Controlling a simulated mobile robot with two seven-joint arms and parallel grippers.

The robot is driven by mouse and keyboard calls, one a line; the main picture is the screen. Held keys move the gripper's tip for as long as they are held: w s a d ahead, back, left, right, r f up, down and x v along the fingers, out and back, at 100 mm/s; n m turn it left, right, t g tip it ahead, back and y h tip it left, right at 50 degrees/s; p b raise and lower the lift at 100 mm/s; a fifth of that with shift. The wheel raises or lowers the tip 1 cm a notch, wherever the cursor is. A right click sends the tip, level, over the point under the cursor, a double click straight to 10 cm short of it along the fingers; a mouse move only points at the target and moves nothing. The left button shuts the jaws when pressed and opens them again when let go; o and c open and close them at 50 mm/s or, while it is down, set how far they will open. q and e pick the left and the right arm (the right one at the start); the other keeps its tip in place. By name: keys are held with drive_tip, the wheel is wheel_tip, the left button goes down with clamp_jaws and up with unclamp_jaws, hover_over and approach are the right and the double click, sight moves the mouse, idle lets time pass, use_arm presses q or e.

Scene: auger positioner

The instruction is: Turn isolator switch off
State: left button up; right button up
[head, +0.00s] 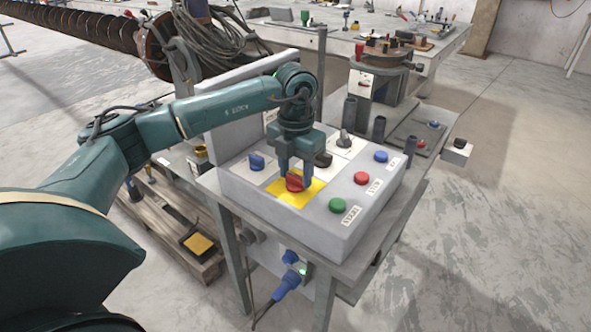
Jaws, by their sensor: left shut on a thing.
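The isolator switch is a red rotary knob (295,184) on a yellow square plate (290,200), on the sloped top of a grey control box (300,224). My left gripper (294,179) points down over it from above. Its fingers are shut on the red knob, one at either side. The fingers hide part of the knob and plate, and the exact turn of the knob is hard to tell. My right gripper is not in view.
A dark post stands behind the box. Dark cylinders (378,130) stand at the right. Open floor lies to the right.

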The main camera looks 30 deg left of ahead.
sight(296, 175)
use_arm(q)
drive_tip(key=o, duration=1)
wheel_tip(296, 175, up, 13)
drive_tip(key=shift+r, duration=0.1)
idle(0.5)
